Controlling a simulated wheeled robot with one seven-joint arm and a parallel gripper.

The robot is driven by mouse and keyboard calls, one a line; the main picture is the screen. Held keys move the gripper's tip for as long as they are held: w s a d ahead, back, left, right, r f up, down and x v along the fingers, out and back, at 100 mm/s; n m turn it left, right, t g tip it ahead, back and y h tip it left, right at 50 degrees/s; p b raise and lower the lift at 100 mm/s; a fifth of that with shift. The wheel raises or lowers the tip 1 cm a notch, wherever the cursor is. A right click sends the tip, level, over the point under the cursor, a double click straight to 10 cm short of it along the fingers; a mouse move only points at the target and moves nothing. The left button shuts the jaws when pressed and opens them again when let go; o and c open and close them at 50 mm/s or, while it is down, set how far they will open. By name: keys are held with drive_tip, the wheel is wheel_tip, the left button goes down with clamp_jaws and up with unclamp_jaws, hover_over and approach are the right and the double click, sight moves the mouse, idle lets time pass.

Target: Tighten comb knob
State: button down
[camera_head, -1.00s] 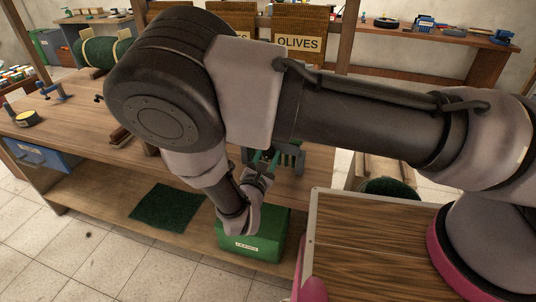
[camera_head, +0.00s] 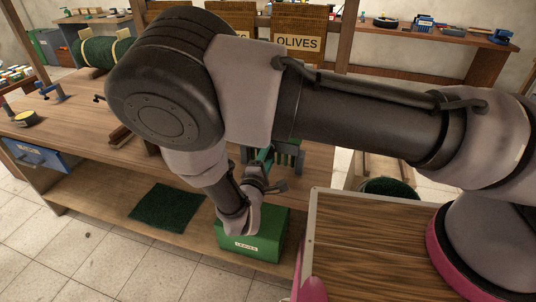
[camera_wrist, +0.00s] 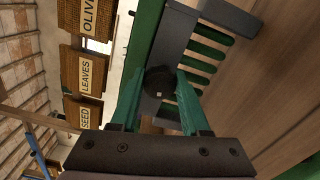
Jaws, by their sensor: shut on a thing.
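The comb (camera_wrist: 205,65) is green with several tines and sits in a dark grey bracket (camera_wrist: 176,40) in the wrist view. In the head view the comb (camera_head: 290,157) shows at the bench's front edge, partly behind my arm. The comb knob (camera_wrist: 160,80) is round and black with a small pale mark, on the face of the bracket. My gripper (camera_wrist: 160,88) has green fingers, one on each side of the knob, and is shut on it. In the head view my gripper (camera_head: 262,166) is small and partly hidden by my wrist.
A green labelled box (camera_head: 262,236) and a dark green mat (camera_head: 168,207) lie on the lower shelf beneath my wrist. Wicker baskets, one labelled OLIVES (camera_head: 297,30), stand behind. A wood-topped surface (camera_head: 365,245) is at front right.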

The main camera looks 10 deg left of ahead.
drive_tip(key=shift+s+f+m, duration=0.1)
drive_tip(key=shift+s+m, duration=0.05)
drive_tip(key=shift+m, duration=1.05)
drive_tip(key=shift+c, duration=1.9)
unclamp_jaws()
drive_tip(key=s, duration=1)
drive_tip(key=shift+s+a, duration=0.4)
